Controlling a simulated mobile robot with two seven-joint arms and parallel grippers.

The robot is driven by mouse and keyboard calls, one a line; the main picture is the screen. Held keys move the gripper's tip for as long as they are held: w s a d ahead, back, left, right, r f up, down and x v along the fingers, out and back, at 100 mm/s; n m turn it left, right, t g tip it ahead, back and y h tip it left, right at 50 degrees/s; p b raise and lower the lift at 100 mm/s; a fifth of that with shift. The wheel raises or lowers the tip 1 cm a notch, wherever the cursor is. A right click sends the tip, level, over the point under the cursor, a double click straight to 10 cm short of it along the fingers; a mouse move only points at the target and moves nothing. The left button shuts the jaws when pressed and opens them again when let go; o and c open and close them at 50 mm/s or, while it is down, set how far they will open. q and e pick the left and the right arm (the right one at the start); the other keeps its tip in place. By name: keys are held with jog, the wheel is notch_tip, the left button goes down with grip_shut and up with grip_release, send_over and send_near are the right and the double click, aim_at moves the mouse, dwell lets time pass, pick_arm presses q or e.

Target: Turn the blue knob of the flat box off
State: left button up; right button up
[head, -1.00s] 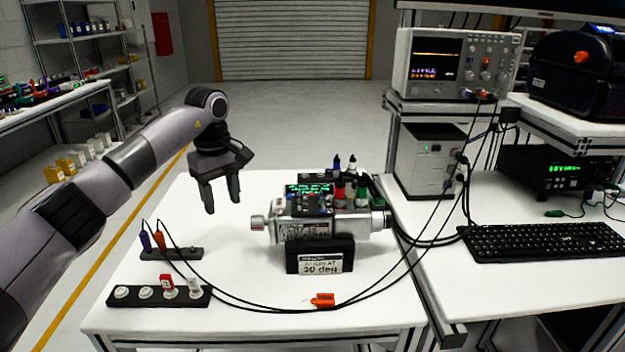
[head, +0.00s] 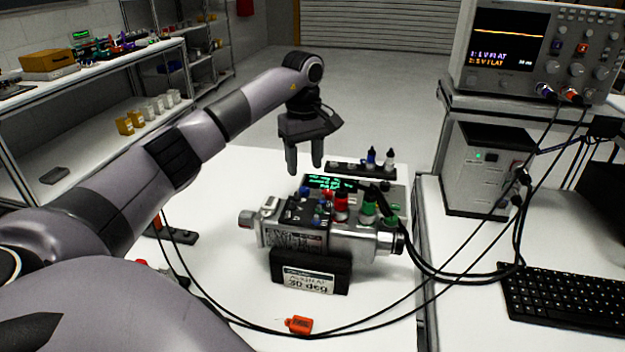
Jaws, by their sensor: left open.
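A flat dark box with a lit green display (head: 330,182) lies behind the silver servo unit (head: 330,235) on the white table. Small blue parts (head: 317,206) show near its front edge, among red and green plugs on top of the servo. I cannot tell which blue part is the knob, or how it is turned. My left gripper (head: 304,168) is open and empty, its fingers pointing down with a gap between them. In the picture it is just above and left of the display, touching nothing that I can see. My right gripper is not in view.
A card reading 30 deg (head: 310,278) stands before the servo. A dark strip with blue and white plugs (head: 372,160) lies behind the box. Black cables (head: 455,265) run right toward the oscilloscope (head: 530,50). An orange tag (head: 299,324) lies in front.

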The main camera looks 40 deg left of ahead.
aim_at(304, 188)
pick_arm(q)
notch_tip(304, 188, down, 6)
jog(key=shift+f, duration=0.1)
jog(key=shift+c, duration=0.4)
grip_shut()
